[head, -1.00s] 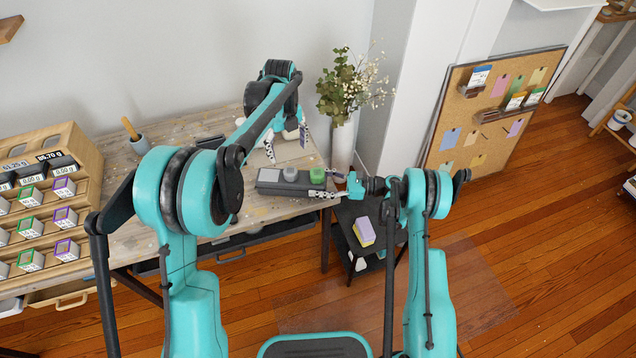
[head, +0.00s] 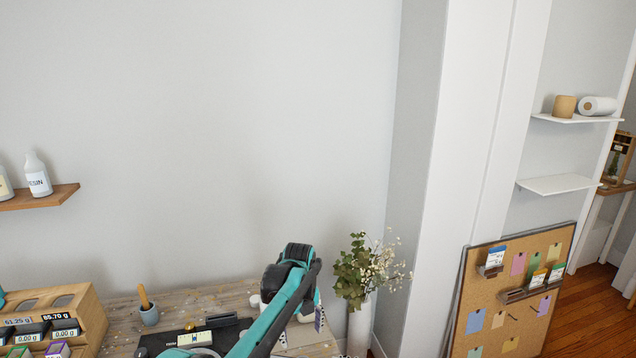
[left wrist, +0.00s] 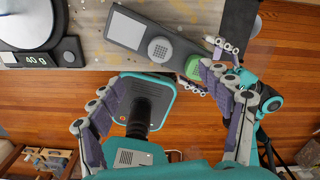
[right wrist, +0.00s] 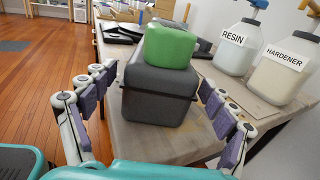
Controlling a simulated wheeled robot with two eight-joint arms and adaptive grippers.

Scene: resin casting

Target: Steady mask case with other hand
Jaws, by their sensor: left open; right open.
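A long dark grey case with a round grey knob (left wrist: 150,40) lies at the worktable edge in the left wrist view; I take it for the mask case. A green block (right wrist: 170,45) sits on its near end, and the case's dark end (right wrist: 158,98) faces the right wrist camera. My right gripper (right wrist: 160,112) is open, its fingers on either side of that end; contact cannot be told. My left gripper (left wrist: 168,85) is open and empty, apart from the case. The left gripper also shows partly behind its arm in the head view (head: 318,315). The case is out of the head view.
A scale (left wrist: 35,50) stands left of the case. Resin (right wrist: 236,47) and hardener (right wrist: 282,72) jugs stand at the right in the right wrist view. A flower vase (head: 360,325) stands past the table's right end. The dispenser rack (head: 85,305) is at the left.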

